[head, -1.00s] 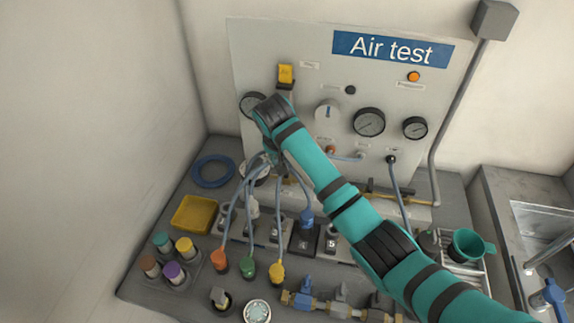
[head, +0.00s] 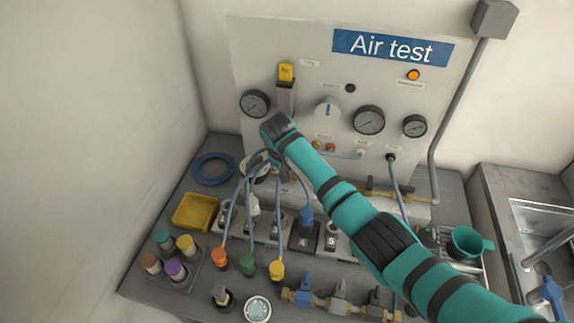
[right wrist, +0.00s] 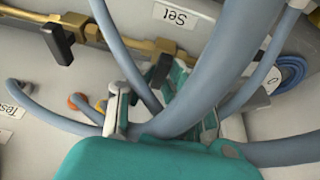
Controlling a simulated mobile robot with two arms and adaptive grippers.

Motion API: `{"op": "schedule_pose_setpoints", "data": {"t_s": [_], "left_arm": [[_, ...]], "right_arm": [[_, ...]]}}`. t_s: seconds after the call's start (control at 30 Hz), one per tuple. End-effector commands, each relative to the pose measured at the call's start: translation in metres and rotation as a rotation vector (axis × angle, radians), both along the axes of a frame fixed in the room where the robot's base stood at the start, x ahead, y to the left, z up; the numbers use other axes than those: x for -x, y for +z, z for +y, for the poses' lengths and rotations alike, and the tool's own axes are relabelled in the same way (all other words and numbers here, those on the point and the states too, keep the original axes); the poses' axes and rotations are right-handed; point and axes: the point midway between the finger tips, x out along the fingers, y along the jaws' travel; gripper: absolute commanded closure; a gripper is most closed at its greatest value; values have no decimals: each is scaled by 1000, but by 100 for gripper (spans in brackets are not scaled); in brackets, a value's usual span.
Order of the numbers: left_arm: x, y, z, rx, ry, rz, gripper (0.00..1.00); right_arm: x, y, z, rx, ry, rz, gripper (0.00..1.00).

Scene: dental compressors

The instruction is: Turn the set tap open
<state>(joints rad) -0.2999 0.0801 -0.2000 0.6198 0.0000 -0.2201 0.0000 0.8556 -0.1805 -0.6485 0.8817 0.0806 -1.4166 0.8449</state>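The Set label (right wrist: 175,15) shows in the right wrist view, beside a brass pipe (right wrist: 150,45). A black tap lever (right wrist: 160,70) sticks out from the pipe near that label. My right gripper (right wrist: 150,90) has its fingers apart, with the black lever between or just beyond the tips. I cannot tell whether they touch it. Grey hoses cross in front and hide part of the fingers. In the head view the teal arm covers the Set tap and most of the gripper. My left gripper is not in view.
A second black lever (right wrist: 57,43) sits farther along the brass pipe. Grey hoses (head: 278,215) run down to coloured connectors near the gripper. A yellow tray (head: 195,211) lies at left.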

Motion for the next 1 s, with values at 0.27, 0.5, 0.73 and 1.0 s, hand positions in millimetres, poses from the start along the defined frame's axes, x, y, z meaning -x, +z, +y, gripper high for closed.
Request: {"op": "schedule_pose_setpoints", "data": {"t_s": [0.27, 0.5, 0.73, 1.0], "left_arm": [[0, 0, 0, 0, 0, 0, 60], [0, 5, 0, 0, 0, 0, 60], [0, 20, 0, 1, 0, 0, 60], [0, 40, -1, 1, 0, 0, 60]], "right_arm": [[0, 0, 0, 0, 0, 0, 100], [0, 1, 0, -1, 32, 0, 100], [0, 3, -2, -1, 152, 1, 100], [0, 3, -3, -1, 391, 0, 100]]}}
